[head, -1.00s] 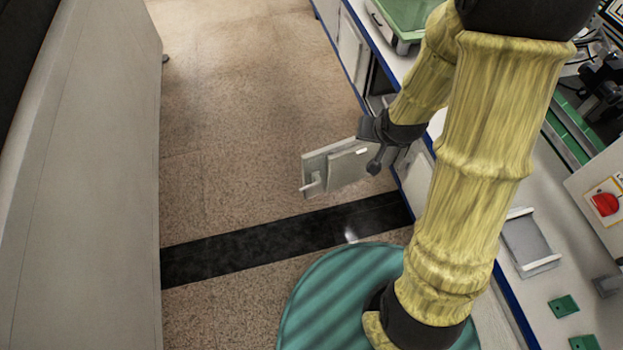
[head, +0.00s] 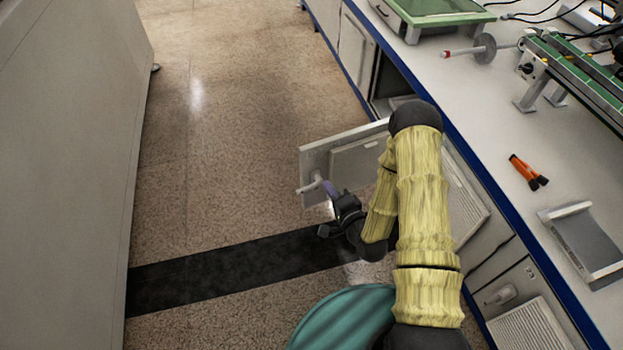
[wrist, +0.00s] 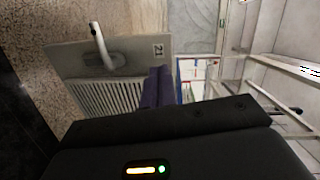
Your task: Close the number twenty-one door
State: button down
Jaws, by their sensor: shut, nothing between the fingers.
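The number twenty-one door (head: 345,160) is a light grey panel standing open, sticking out from the cabinet front over the floor. In the wrist view, the door (wrist: 75,60) shows a "21" label (wrist: 158,50), a slatted vent and a metal lever handle (wrist: 104,50). The handle (head: 312,186) is at the door's free edge in the head view. My gripper (head: 330,188) is low, on the near side of the door close to the handle. Its purple fingers (wrist: 156,88) are together and empty, in front of the door; I cannot tell whether they touch it.
The open cabinet compartment (head: 390,85) lies under the long white bench (head: 470,110) at right. Another closed vented door (head: 525,310) is nearer me. A tall grey cabinet (head: 65,160) stands at left. Speckled floor (head: 240,120) between them is clear.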

jog(key=f, duration=0.1)
jog(key=s+f+m+t, duration=0.1)
jog(key=m+b, duration=0.1)
jog(key=shift+s+d+f, duration=0.15)
jog(key=shift+d+f, duration=0.1)
jog(key=shift+f, duration=0.15)
jog(key=b, duration=0.4)
send_near(307, 158)
jog(key=x, duration=0.5)
jog(key=shift+w+a+f, duration=0.15)
jog(key=shift+w+a, duration=0.1)
jog(key=shift+w, duration=0.1)
jog(key=shift+w+a, duration=0.15)
jog(key=shift+w, duration=0.35)
jog(key=shift+w, duration=0.1)
